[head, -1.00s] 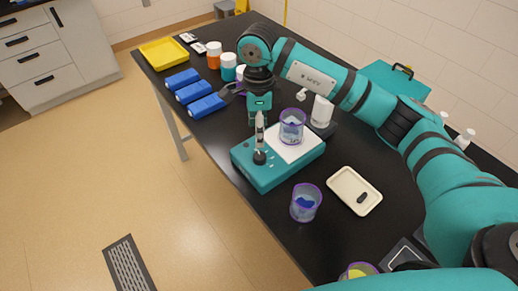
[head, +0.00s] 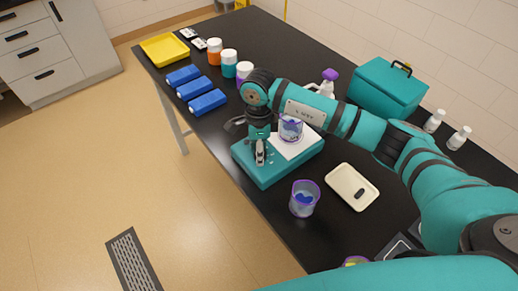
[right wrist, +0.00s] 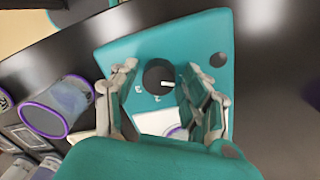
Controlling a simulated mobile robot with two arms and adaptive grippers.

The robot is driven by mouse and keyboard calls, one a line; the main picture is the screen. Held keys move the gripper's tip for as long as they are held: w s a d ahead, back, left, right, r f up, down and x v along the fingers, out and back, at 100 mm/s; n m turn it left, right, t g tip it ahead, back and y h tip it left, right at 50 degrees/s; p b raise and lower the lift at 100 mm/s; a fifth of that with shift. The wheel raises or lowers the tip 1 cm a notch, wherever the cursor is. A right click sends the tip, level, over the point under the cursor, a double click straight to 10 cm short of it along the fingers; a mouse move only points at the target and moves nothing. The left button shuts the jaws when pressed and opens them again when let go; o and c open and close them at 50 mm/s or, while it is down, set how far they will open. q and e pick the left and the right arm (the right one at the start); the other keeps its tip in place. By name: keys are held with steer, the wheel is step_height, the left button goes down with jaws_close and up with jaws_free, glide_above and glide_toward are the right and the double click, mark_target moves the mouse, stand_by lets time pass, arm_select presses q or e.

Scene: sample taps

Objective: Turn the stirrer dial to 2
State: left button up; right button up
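The teal stirrer (head: 262,174) stands on the black bench, with a purple-rimmed beaker (head: 290,129) on its white plate (head: 303,146). My right gripper (head: 261,158) points down over the stirrer's front panel and hides the dial in the head view. In the right wrist view the round dark dial (right wrist: 158,78) lies between the two fingers of my right gripper (right wrist: 163,72). The fingers are apart, one on each side. Its white pointer mark faces right. My left gripper is not in view.
A second purple-rimmed beaker (head: 304,199) stands in front of the stirrer, beside a cream tray (head: 340,177) with a dark piece in it. Blue items (head: 207,103), capped jars (head: 229,64) and a yellow tray (head: 164,49) stand farther back. A teal case (head: 388,88) is behind my arm.

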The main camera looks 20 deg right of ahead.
steer(key=c, duration=0.8)
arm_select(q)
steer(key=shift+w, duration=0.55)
arm_select(e)
steer(key=shift+c, duration=0.2)
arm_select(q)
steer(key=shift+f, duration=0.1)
arm_select(e)
steer(key=m+b, duration=0.2)
steer(key=m, duration=0.1)
steer(key=shift+w+f, duration=0.1)
steer(key=m+b, duration=0.3)
steer(key=m, duration=0.3)
steer(key=shift+d, duration=0.15)
steer(key=m+b, duration=0.2)
steer(key=m, duration=0.2)
steer(key=shift+t, duration=0.3)
arm_select(q)
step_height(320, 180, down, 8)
steer(key=b, duration=0.1)
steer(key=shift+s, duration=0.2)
arm_select(e)
steer(key=m, duration=0.4)
steer(key=shift+d+r+m, duration=0.1)
steer(key=shift+r+m, duration=0.1)
steer(key=shift+m, duration=0.1)
